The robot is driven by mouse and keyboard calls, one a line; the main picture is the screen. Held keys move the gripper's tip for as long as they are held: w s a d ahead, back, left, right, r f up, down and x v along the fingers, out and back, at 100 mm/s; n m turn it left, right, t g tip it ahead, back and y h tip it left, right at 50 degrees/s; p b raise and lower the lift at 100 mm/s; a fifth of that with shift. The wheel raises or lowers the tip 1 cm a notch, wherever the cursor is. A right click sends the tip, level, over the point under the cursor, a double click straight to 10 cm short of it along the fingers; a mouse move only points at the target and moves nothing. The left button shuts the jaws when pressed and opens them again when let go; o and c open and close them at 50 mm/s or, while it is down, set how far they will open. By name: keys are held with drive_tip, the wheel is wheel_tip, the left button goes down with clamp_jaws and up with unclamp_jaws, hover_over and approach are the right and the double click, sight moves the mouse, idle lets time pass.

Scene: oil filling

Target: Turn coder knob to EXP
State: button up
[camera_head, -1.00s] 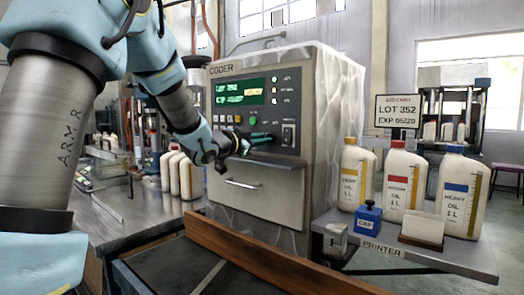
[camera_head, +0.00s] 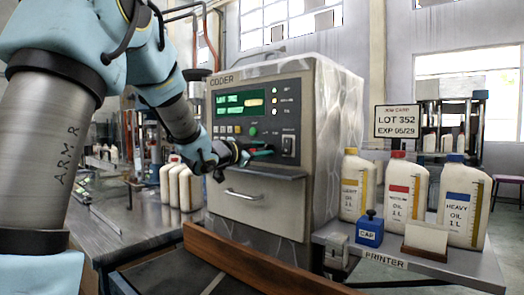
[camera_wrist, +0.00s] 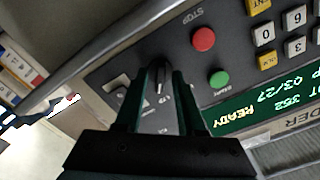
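The grey coder (camera_head: 255,215) stands in the middle of the head view, with a lit green display (camera_head: 240,103) on its front. In the wrist view the display (camera_wrist: 270,108) appears turned round and reads 352, 03/27 and READY. The dark selector knob (camera_wrist: 160,76) with a light pointer line shows there between my fingers. Its labels are partly hidden and I cannot read which it points at. My gripper (camera_wrist: 162,72) is open, with one finger on each side of the knob and narrow gaps visible. In the head view my gripper (camera_head: 264,152) is at the panel and hides the knob.
A red button (camera_wrist: 203,39), a green button (camera_wrist: 219,78) and keypad keys (camera_wrist: 264,33) lie beside the knob. A job card (camera_head: 398,121) reads LOT 352, EXP 05/29. Oil bottles (camera_head: 404,192) and a blue cap box (camera_head: 370,230) stand on the printer shelf (camera_head: 455,268).

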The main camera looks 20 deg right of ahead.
drive_tip(key=shift+o, duration=0.2)
drive_tip(key=b+v, duration=0.1)
drive_tip(key=v, duration=0.9)
drive_tip(key=shift+s+a+b, duration=0.2)
drive_tip(key=shift+a+b, duration=0.1)
drive_tip(key=shift+b, duration=0.05)
